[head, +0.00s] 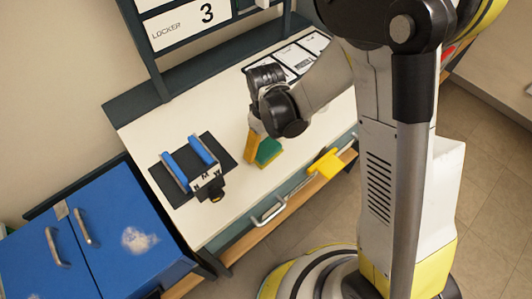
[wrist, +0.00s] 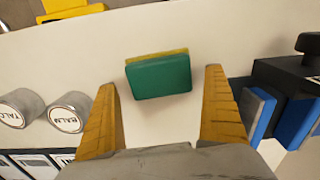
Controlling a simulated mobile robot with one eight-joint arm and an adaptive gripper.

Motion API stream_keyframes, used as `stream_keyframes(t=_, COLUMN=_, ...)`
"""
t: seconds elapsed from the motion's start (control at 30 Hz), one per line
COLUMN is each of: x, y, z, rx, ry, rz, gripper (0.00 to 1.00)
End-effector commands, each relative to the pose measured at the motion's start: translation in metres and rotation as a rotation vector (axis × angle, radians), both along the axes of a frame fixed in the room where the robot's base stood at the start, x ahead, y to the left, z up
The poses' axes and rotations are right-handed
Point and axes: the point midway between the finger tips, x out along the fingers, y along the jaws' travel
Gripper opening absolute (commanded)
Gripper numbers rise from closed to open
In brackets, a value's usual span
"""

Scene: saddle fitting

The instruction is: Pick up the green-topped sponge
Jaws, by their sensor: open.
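The green-topped sponge (wrist: 160,77) lies on the pale worktop, green side up with a yellow edge. In the wrist view it is between and a little beyond the tips of my open gripper (wrist: 163,78), with clear worktop on both sides of it. In the head view the sponge (head: 268,151) is just beside my gripper (head: 254,145), near the front of the worktop. The gripper holds nothing. One finger shows in the head view; the other is hidden.
A black stand with blue pads (head: 190,162) sits on a dark mat left of the sponge; its edge shows in the wrist view (wrist: 285,105). Two cans (wrist: 70,112) stand on the other side. A yellow object (head: 325,165) is at the worktop's front edge.

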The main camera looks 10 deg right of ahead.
Motion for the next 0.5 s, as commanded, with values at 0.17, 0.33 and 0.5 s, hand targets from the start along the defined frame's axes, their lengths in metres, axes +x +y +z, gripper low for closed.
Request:
stream_keyframes(t=0.17, x=-0.0003, y=-0.0002, z=-0.0185, rx=0.000, ry=0.000, rz=0.000, gripper=1.00)
stream_keyframes(t=0.33, x=-0.0004, y=-0.0003, z=-0.0169, rx=0.000, ry=0.000, rz=0.000, gripper=0.97)
stream_keyframes(t=0.5, x=-0.0004, y=-0.0003, z=-0.0168, rx=0.000, ry=0.000, rz=0.000, gripper=0.49)
